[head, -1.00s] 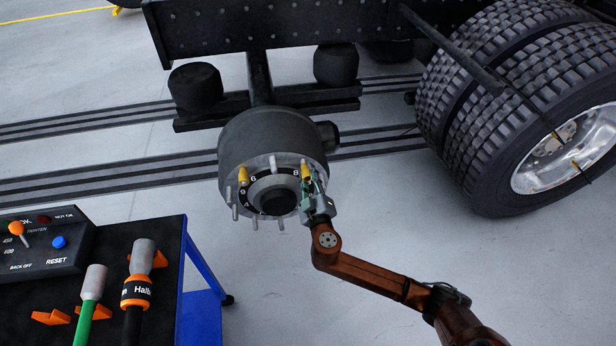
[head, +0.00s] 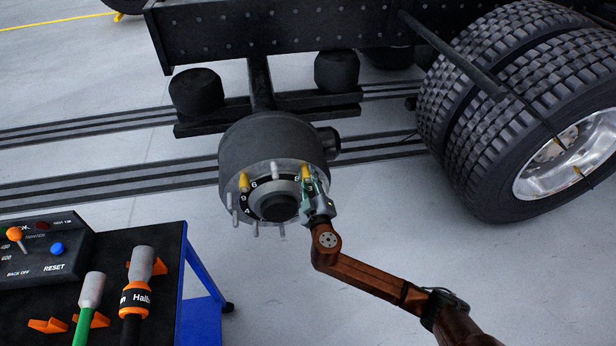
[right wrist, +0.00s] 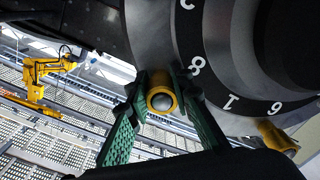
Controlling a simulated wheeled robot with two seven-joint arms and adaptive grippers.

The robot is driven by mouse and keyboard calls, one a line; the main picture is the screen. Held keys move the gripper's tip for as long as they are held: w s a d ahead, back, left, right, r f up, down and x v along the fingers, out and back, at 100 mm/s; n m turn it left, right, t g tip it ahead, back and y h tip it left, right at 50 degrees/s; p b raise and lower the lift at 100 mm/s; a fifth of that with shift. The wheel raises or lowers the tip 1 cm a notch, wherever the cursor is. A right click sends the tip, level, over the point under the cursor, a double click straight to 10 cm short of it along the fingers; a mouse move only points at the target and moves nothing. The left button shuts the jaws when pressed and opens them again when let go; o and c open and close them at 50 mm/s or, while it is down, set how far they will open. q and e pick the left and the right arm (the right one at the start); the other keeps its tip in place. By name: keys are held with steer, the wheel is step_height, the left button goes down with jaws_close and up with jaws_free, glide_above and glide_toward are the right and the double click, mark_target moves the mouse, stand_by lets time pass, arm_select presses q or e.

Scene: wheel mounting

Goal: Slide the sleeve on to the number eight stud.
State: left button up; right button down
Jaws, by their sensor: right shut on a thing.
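A yellow sleeve (head: 306,172) is at the upper right of the hub face (head: 274,207), beside the printed 8. My right gripper (head: 314,187) is shut on it. In the right wrist view, the green fingers (right wrist: 158,100) close on both sides of the sleeve (right wrist: 161,91), near the 8 on the dark number ring (right wrist: 213,83). A grey rounded end (right wrist: 162,102), apparently the number eight stud, shows inside the sleeve's bore, so the sleeve appears to be around it. How deep it sits is hidden. My left gripper is not in view.
Another yellow sleeve (head: 244,183) sits on a stud at the hub's left. Bare studs (head: 274,170) stand around the face. Dual tyres (head: 495,120) are at the right. A tool cart (head: 180,290) with a control box and tools is at the lower left. Floor around the arm is clear.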

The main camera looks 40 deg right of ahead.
steer(key=c, duration=1.6)
jaws_free()
steer(key=shift+s, duration=0.1)
steer(key=v, duration=1.2)
steer(key=shift+f, duration=0.1)
